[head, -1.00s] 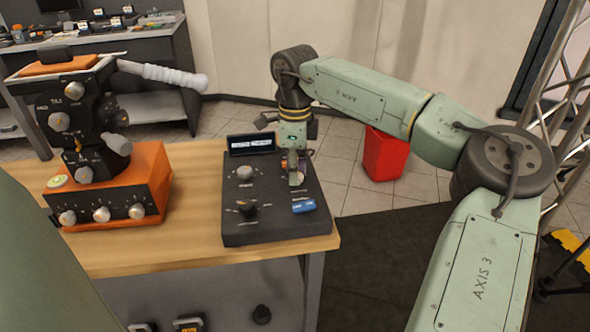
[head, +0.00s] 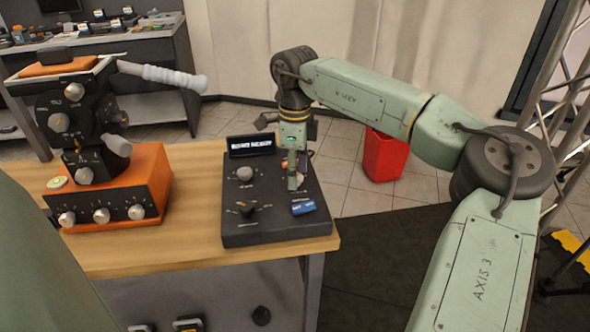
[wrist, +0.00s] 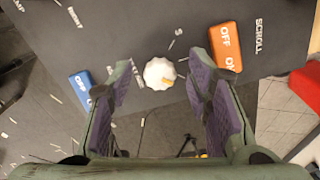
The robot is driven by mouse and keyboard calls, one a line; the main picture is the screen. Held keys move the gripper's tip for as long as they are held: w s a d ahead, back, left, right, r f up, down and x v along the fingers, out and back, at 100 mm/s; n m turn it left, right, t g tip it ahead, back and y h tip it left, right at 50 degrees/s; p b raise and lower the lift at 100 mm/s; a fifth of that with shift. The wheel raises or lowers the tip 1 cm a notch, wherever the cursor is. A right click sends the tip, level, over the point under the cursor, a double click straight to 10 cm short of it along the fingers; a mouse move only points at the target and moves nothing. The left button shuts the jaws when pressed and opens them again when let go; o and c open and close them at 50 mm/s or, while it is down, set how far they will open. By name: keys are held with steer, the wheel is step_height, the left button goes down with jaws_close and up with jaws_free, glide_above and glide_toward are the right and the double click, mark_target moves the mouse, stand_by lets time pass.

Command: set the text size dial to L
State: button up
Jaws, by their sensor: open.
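The control panel (head: 270,224) is a dark box on the wooden table. A white ribbed dial (wrist: 160,73) with an orange mark on its lower right side shows in the wrist view. My gripper (wrist: 161,62) is open, with a finger on each side of that dial and gaps between. In the head view my gripper (head: 292,184) hangs over the panel's right part and hides most of the dial there. The print around the dial is small and partly covered, so I cannot read its setting or confirm its name.
A blue switch (wrist: 82,88) and an orange switch (wrist: 224,46) marked OFF flank the fingers. The panel also bears a grey dial (head: 244,173), a black knob (head: 247,209) and a display (head: 251,145). An orange device (head: 145,180) stands left; a red bin (head: 383,156) stands behind.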

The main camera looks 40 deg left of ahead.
steer(key=shift+r, duration=0.1)
step_height(320, 180, up, 12)
stand_by(0.4)
stand_by(0.4)
